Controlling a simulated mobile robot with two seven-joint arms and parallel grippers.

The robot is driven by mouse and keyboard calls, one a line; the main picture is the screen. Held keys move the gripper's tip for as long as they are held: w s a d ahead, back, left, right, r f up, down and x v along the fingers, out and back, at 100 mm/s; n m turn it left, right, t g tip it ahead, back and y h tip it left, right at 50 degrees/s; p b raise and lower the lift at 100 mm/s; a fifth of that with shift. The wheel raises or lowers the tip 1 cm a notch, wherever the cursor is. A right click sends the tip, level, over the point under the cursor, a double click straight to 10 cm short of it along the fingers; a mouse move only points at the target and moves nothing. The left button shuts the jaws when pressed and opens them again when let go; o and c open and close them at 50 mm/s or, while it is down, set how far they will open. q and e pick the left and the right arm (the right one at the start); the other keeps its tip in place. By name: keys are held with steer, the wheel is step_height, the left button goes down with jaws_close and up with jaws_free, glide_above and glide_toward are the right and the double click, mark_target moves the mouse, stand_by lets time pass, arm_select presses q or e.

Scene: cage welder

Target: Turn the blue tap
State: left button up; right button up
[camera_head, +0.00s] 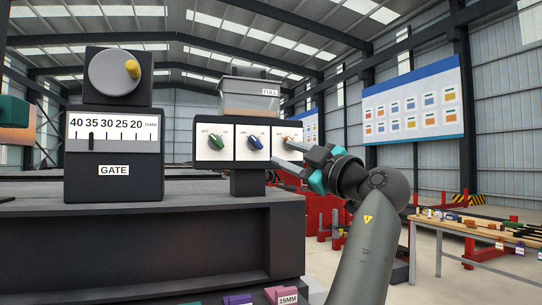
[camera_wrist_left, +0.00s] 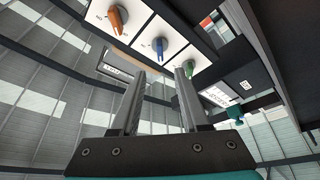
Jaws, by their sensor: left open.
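The blue tap (camera_head: 255,142) is the middle of three on a white-faced panel; it also shows in the left wrist view (camera_wrist_left: 160,47). Its handle slants in the head view, with small labels above it on both sides. My left gripper (camera_head: 282,153) is open and empty, right of the blue tap and in front of the orange tap. In the left wrist view the gripper (camera_wrist_left: 160,72) has its fingers apart, with the blue tap just beyond, between the two tip lines. No contact is clear. My right gripper is not in view.
The green tap (camera_head: 216,141) is left of the blue one. The orange tap (camera_head: 289,138) is partly hidden behind my left fingers. A clear bin (camera_head: 250,98) marked FULL sits on top. Left stands a gate gauge (camera_head: 114,155) with a grey dial (camera_head: 112,72). A workbench (camera_head: 480,236) is at right.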

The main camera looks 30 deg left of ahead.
arm_select(q)
steer(key=shift+b+v, duration=0.35)
steer(key=shift+v, duration=1.9)
